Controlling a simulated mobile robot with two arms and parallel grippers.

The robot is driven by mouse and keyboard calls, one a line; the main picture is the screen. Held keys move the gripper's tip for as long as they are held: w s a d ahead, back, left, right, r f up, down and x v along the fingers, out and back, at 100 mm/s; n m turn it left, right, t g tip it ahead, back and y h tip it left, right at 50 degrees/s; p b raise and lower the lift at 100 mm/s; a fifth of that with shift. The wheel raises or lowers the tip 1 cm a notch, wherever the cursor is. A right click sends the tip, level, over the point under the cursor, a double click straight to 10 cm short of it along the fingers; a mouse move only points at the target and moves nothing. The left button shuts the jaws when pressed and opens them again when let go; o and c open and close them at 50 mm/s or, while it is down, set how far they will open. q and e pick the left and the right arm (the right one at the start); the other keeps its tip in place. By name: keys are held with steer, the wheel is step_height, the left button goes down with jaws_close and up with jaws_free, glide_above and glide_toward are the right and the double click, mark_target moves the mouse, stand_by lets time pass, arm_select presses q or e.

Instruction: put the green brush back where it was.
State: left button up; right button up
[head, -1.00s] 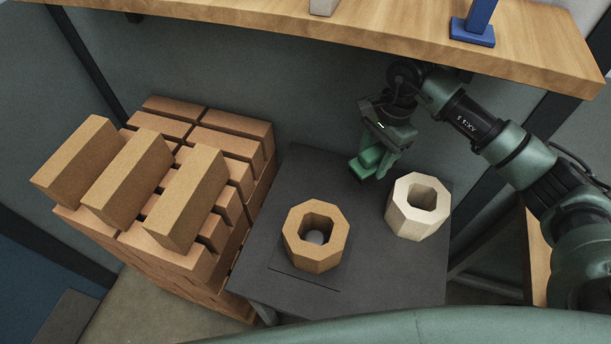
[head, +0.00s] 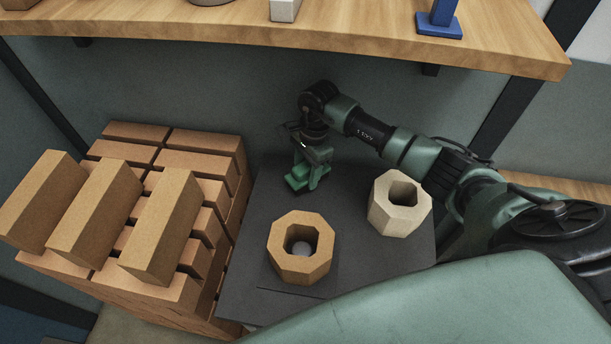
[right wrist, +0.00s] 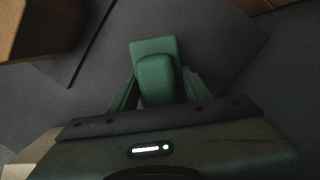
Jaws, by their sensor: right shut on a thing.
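The green brush (head: 297,183) is in my right gripper (head: 308,178), at the back of the dark table (head: 345,262). In the right wrist view the green brush (right wrist: 155,68) sits between the two green fingers, which are shut on it. The dark surface lies below it; I cannot tell whether the brush touches it. My left gripper is in neither view.
A pale octagonal block (head: 388,210) stands to the right. Stacked bricks (head: 160,215) stand left. A wooden shelf (head: 350,35) overhangs the back.

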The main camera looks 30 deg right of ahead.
step_height(320, 180, down, 2)
steer(key=shift+f, duration=0.1)
steer(key=shift+f, duration=0.1)
steer(key=shift+f, duration=0.15)
steer(key=o, duration=1.3)
steer(key=shift+r, duration=0.6)
steer(key=r, duration=0.3)
steer(key=d+r+b, duration=0.1)
steer(key=r, duration=0.7)
steer(key=shift+w+d, duration=0.2)
steer(key=shift+d, duration=0.2)
